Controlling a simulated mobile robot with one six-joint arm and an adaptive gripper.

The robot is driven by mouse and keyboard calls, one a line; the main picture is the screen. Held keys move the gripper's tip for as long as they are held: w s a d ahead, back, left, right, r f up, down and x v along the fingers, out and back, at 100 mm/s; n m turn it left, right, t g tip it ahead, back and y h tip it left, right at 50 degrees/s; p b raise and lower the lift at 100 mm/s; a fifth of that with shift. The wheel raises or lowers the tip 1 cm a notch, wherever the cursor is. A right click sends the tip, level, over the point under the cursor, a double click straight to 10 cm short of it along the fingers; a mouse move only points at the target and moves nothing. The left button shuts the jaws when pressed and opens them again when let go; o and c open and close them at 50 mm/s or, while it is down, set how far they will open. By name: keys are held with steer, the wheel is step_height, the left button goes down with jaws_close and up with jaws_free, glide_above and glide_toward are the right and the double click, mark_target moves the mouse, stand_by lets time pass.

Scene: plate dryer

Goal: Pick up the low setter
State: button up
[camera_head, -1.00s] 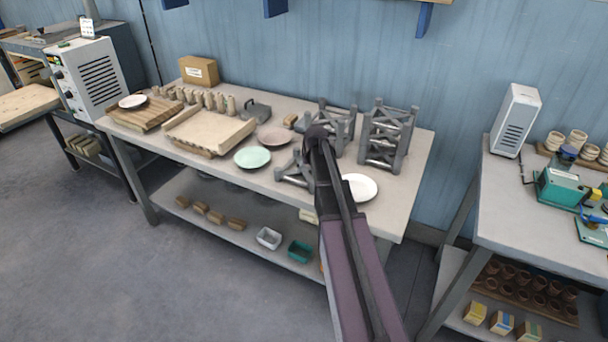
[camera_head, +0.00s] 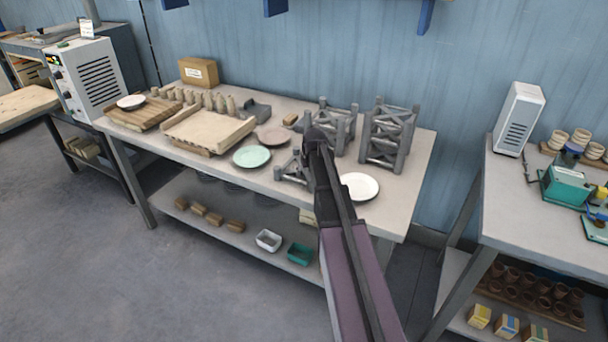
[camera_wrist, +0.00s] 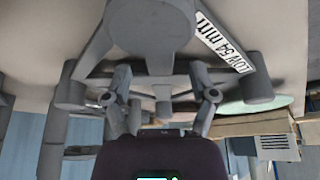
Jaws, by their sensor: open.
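The low setter (camera_head: 291,172) is a squat grey frame on the table, left of my arm, which hides part of it in the head view. In the wrist view the low setter (camera_wrist: 150,35) is close, with a round grey middle, spreading arms, stubby posts and a white label reading "LOW 54 mm". My gripper (camera_wrist: 161,88) is open, its two fingers apart just at the setter's near side. I cannot tell whether they touch it. In the head view my own arm hides the fingers.
Two taller grey setters (camera_head: 391,136) (camera_head: 341,128) stand behind and right of it. A white plate (camera_head: 359,186) lies right of my arm. A wooden box (camera_head: 199,72) stands at the back.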

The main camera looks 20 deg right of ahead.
steer(key=shift+b+x, duration=0.45)
steer(key=shift+x, duration=0.4)
steer(key=shift+r, duration=0.1)
jaws_close()
